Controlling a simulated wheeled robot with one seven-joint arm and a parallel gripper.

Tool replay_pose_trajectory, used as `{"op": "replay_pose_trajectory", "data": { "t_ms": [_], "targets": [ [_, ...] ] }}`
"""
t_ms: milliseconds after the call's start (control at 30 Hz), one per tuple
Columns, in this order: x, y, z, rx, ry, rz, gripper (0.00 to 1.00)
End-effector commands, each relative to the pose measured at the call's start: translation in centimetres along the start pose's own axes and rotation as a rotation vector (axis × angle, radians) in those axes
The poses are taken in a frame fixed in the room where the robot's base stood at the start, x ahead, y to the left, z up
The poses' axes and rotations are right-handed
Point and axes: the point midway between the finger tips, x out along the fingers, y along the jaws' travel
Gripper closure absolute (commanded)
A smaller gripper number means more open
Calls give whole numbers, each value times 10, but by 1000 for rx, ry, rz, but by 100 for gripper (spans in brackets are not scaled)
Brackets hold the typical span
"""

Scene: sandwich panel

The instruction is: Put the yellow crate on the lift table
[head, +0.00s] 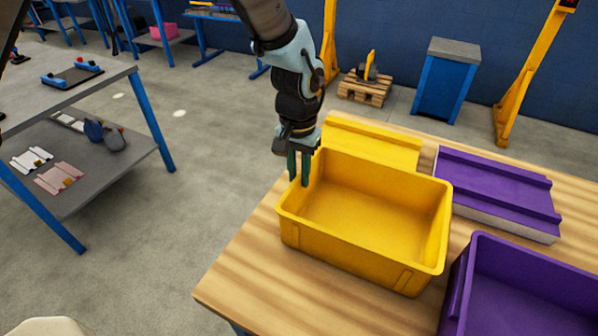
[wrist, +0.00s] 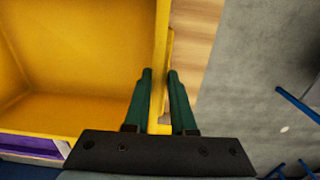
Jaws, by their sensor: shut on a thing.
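The yellow crate (head: 370,262) is open-topped and empty, and stands on a wooden-topped table (head: 240,275). My gripper (head: 299,172) comes down from above at the crate's left wall, near its back corner. In the wrist view, the dark green fingers of my gripper (wrist: 160,78) stand one on each side of the wall of the yellow crate (wrist: 75,60), shut on it. The crate looks level, and I cannot see its underside. I cannot tell which thing in view is the lift table.
A yellow panel (head: 372,140) lies behind the crate. A purple panel (head: 500,185) lies to its right, and a purple crate (head: 530,290) stands at front right. A grey shelf table (head: 90,90) with blue legs stands at left. Open floor lies between the tables.

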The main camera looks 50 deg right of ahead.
Motion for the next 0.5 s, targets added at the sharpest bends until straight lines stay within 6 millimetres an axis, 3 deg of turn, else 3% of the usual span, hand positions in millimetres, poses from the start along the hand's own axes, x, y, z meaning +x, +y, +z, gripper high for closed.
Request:
{"op": "replay_pose_trajectory", "data": {
  "t_ms": [133,167,400,500],
  "targets": [
    [3,0,-1,0,2,1,100],
    [3,0,0,0,0,0,74],
    [2,0,0,0,0,0,47],
    [2,0,0,0,0,0,46]
  ]
}}
